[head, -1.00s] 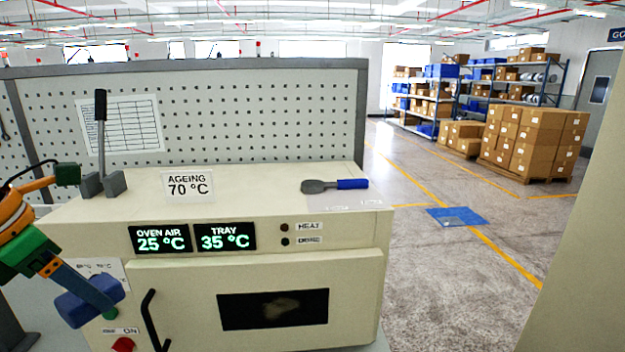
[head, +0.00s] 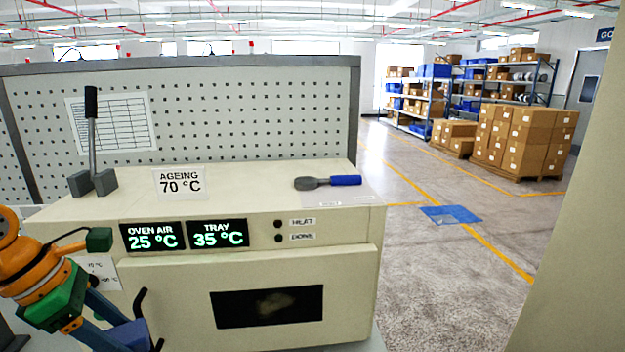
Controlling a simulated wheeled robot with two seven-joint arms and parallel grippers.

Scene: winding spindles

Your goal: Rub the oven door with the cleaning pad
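The oven door (head: 348,285) is the cream front panel with a dark window (head: 266,306). My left gripper (head: 116,325) is at the lower left, in front of the oven's left side. I cannot tell whether the pad touches the oven. My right gripper is not in view.
On the oven top (head: 235,190) are a lever (head: 92,130), an "AGEING 70 °C" sign (head: 180,183) and a blue-handled tool (head: 328,182). A pegboard (head: 250,115) stands behind. Open floor (head: 430,275) and stacked boxes (head: 525,140) are at right.

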